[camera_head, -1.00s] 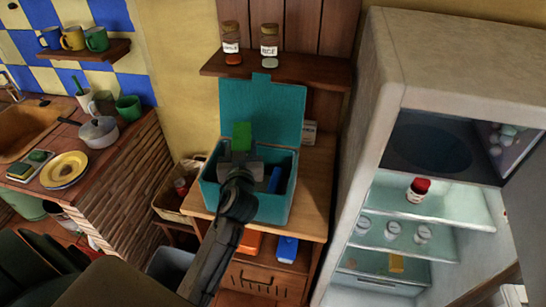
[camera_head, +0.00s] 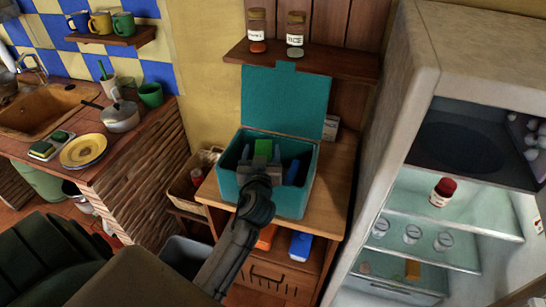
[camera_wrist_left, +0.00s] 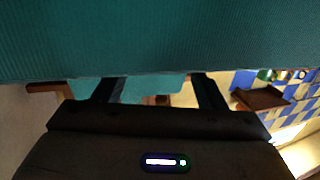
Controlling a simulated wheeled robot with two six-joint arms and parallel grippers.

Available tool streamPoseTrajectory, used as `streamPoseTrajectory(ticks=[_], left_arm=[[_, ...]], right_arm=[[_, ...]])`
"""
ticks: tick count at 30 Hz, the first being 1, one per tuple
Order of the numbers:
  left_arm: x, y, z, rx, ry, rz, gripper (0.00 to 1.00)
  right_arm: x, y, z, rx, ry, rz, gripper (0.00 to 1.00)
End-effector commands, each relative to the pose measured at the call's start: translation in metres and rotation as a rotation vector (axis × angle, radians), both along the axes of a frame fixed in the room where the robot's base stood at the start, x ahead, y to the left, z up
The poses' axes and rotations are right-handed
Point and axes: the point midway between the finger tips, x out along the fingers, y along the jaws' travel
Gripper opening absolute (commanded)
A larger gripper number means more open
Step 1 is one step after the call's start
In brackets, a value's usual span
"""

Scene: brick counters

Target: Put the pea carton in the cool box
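The teal cool box (camera_head: 235,186) stands on the wooden counter with its lid (camera_head: 283,100) raised. The green pea carton (camera_head: 264,147) is inside it, near the back, partly hidden by my left gripper. My left gripper (camera_head: 262,158) reaches down into the box over the front wall. Its fingers look spread, one on each side of the carton and apart from it. In the left wrist view the fingers (camera_wrist_left: 158,88) are wide apart, and a teal wall (camera_wrist_left: 160,40) hides their tips. My right gripper is not in view.
A blue item (camera_head: 292,171) stands inside the box, right of the carton. A shelf (camera_head: 300,59) with two jars is above the lid. An open fridge (camera_head: 400,150) stands at right. A basket (camera_head: 188,190) stands left of the counter.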

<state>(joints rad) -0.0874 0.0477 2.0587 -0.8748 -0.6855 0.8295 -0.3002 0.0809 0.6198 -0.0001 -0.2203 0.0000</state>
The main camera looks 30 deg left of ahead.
Motion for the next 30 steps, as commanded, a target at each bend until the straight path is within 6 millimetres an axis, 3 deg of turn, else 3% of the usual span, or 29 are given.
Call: streamPoseTrajectory(ticks=[13,24,30], left_arm=[[-0.008,-0.005,-0.004,-0.002,0.003,0.0,0.73],[-0.07,-0.039,-0.001,-0.008,0.001,0.001,0.73],[-0.088,-0.049,0.003,-0.004,0.001,0.0,0.73]], right_arm=[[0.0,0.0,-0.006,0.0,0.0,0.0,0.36],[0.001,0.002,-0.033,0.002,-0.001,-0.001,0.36],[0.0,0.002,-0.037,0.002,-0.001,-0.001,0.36]])
